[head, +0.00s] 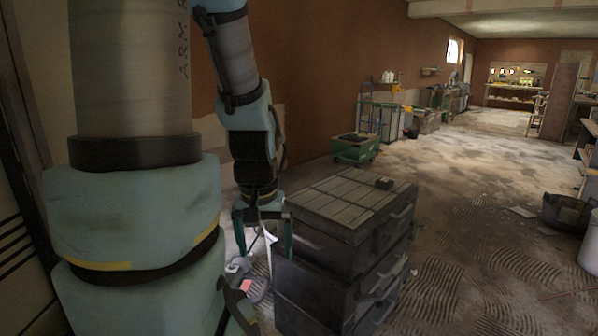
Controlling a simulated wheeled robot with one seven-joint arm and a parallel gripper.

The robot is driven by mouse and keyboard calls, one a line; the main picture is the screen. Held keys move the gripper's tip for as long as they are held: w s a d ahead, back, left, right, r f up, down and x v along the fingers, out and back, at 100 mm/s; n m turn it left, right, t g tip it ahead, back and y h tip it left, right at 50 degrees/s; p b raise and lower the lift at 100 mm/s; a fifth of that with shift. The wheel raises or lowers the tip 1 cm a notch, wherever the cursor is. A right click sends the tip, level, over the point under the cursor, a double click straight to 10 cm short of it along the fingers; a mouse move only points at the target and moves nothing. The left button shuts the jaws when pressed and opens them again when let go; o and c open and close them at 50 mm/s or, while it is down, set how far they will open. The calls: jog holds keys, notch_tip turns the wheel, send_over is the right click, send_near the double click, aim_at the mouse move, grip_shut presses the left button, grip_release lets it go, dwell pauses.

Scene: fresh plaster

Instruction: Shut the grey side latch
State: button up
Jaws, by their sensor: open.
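A dark grey stacked tool case (312,276) stands on the floor just right of my arm, with a gridded lid and bar-like handles on its right-hand face. My gripper (263,246) points down at the case's left side. Its two teal fingers are apart; the right finger is close to or overlaps the case's upper left edge, and I cannot tell whether it touches. I cannot clearly make out the grey side latch; the gripper covers part of that side. A pale shape shows between the fingers, too unclear to name.
A green cart (355,150) stands behind by the brown wall. A black tub (566,212) and a white bucket (590,242) stand at the right. The dusty floor between is mostly clear.

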notch_tip(320, 180, up, 9)
jog(key=p, duration=0.7)
jog(key=shift+r, duration=0.2)
